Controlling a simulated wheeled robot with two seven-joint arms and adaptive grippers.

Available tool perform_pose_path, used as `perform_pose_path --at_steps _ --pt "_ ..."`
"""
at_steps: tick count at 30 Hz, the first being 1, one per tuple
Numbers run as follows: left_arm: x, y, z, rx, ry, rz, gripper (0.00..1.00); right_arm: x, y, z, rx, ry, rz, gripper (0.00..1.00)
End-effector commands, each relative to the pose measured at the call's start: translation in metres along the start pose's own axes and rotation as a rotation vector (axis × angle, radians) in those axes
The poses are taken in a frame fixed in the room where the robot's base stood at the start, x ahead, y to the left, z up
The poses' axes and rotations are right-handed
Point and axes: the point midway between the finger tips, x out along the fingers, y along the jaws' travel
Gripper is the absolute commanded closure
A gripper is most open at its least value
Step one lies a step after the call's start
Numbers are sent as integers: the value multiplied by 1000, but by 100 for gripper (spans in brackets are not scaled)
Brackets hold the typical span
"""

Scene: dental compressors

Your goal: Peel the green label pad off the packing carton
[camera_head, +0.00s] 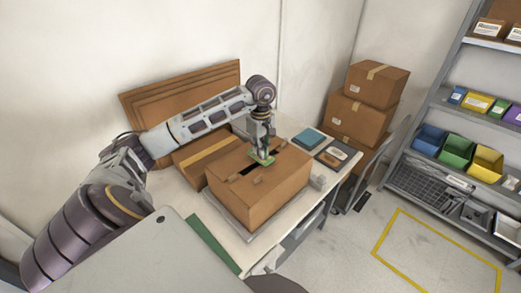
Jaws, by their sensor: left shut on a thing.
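The packing carton (278,196) is a closed brown box on the white table, with a dark strip along its top. The green label pad (262,160) is a small flat piece at the carton's top, toward its far right part. My left gripper (262,153) points down from above and is shut on the pad. The pad is at or just over the carton's top face; I cannot tell whether it still touches. The fingertips are small and partly hidden by the gripper body. My right gripper does not show.
A second taped carton (203,150) and flat cardboard sheets (180,86) stand behind. A teal box (309,139) and a dark tray (338,154) lie at the table's right. Stacked boxes (357,118) and a shelf with coloured bins (456,149) stand farther right. Floor inside the yellow outline is clear.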

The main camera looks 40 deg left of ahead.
Motion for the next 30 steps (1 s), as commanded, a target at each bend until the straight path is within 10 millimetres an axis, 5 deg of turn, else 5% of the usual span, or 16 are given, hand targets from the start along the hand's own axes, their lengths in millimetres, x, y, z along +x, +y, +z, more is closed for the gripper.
perform_pose_path --at_steps 30 --pt "-8 0 0 0 0 0 100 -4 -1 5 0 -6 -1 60"
